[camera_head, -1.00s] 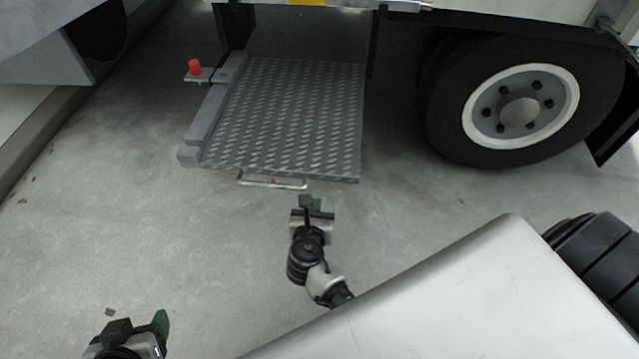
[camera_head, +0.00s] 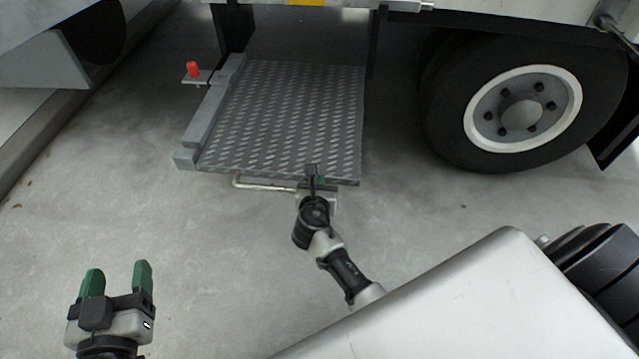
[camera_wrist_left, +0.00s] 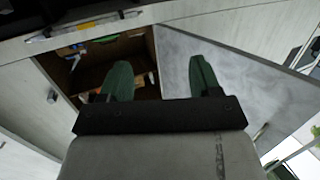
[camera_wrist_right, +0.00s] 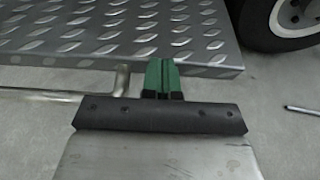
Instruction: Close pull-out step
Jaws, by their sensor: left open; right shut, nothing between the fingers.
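The pull-out step (camera_head: 285,110) is a grey diamond-plate platform extended from under the truck. A thin metal handle bar (camera_head: 262,185) runs along its front edge; in the right wrist view the bar (camera_wrist_right: 122,80) bends at left of the fingers. My right gripper (camera_head: 316,180) is shut and empty at the step's front edge, right of the middle. Its green fingertips (camera_wrist_right: 162,76) overlap the edge of the step (camera_wrist_right: 115,38) in the right wrist view; I cannot tell whether they touch it. My left gripper (camera_head: 117,280) is open and empty over the floor at lower left.
A truck wheel (camera_head: 520,110) stands right of the step. A red knob (camera_head: 193,69) sits on a bracket at the step's left. The left wrist view shows an open compartment (camera_wrist_left: 85,75) with things inside. Concrete floor before the step is clear.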

